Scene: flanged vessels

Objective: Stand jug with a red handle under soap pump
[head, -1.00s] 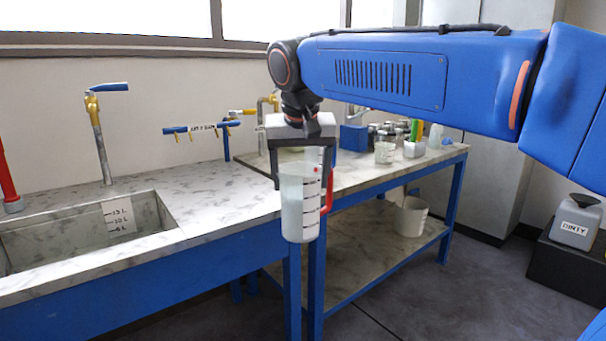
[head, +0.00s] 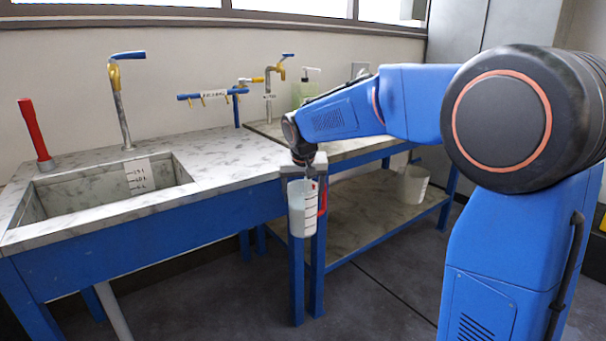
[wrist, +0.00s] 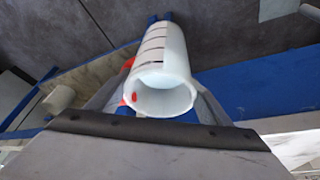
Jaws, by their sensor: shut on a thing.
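The jug with a red handle (head: 301,212) is a whitish see-through measuring jug with dark level marks. It hangs upright in my gripper (head: 304,180), in front of the corner where the two benches meet and clear of the tops. Its red handle is on the right side. In the wrist view the jug (wrist: 163,75) shows its open mouth and a red dot, with the gripper's jaws on both sides of it. The soap pump (head: 309,88) is a pale green bottle with a white pump head, standing at the back of the right bench, partly behind my arm.
A sink (head: 105,190) with a tall tap (head: 122,105) and a red lever (head: 36,133) is at the left. A blue tap rack (head: 212,96) and another tap (head: 270,85) stand behind. A white bucket (head: 412,184) sits on the lower shelf. The middle marble top is clear.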

